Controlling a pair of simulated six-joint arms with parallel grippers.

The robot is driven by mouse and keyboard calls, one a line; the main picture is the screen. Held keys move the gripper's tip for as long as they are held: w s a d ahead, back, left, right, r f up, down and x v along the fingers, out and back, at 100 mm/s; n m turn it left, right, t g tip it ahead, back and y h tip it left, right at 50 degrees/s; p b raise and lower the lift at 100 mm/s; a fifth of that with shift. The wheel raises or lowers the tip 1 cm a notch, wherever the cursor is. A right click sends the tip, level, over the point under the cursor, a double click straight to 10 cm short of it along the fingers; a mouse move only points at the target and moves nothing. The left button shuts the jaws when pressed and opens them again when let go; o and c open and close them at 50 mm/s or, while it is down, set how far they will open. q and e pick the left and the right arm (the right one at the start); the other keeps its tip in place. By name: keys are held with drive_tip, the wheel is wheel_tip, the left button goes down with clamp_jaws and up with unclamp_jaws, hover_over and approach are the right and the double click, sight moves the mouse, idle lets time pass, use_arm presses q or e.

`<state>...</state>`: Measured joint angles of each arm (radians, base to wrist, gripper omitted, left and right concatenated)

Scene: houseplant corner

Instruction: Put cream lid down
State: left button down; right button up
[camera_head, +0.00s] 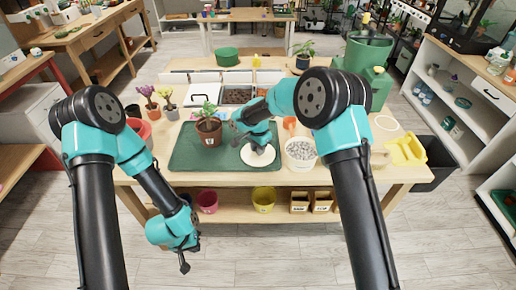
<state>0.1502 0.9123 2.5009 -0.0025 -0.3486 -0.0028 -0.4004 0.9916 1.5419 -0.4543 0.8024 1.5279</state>
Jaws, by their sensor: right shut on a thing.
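The cream lid (249,160) is a pale round disc over the right part of the green tray (182,160). My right gripper (258,149) is over the lid and shut on it, at its middle. I cannot tell whether the lid touches the tray or hangs just above it. My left gripper (184,264) hangs in front of the table, low and empty, well away from the lid. Its fingers are too small to tell open from shut.
A potted plant (209,131) stands on the tray left of the lid. A white tub of pebbles (300,153) is close on the right. A yellow container (406,150) and a large green watering can (367,60) stand farther right. Flowering pots line the left.

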drive_tip(key=o, duration=0.9)
wheel_tip(320, 180, up, 12)
drive_tip(key=shift+r, duration=0.1)
idle(0.6)
